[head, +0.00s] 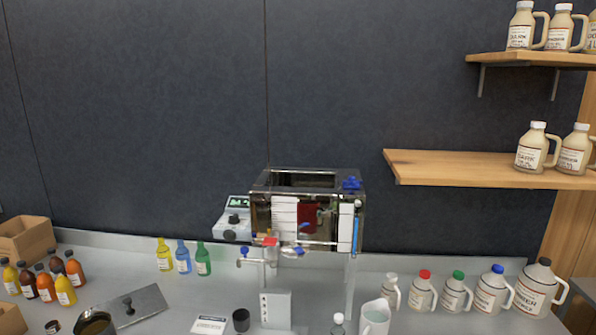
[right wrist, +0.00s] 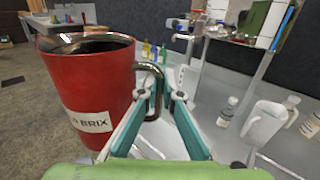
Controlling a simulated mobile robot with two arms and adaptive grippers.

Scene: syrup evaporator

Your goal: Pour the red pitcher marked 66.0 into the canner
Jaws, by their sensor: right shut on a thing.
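The red pitcher (right wrist: 95,95) is large at the left of the right wrist view, roughly upright. Its white label shows "BRIX"; the number is not readable. My right gripper (right wrist: 160,98) is shut on its metal handle (right wrist: 152,80). The shiny boxy tank with taps, apparently the canner (head: 262,212), stands on raised legs on the counter in the head view. A red patch on its front looks like a reflection. Part of it shows at the top right of the right wrist view. The head view shows neither gripper nor the pitcher itself. My left gripper is not in view.
Several capped jugs (head: 455,295) line the counter right of the tank, with a pale open pitcher (head: 376,317) in front. Small coloured bottles (head: 183,257) stand to its left. A wooden shelf (head: 450,166) juts out at upper right, holding jugs.

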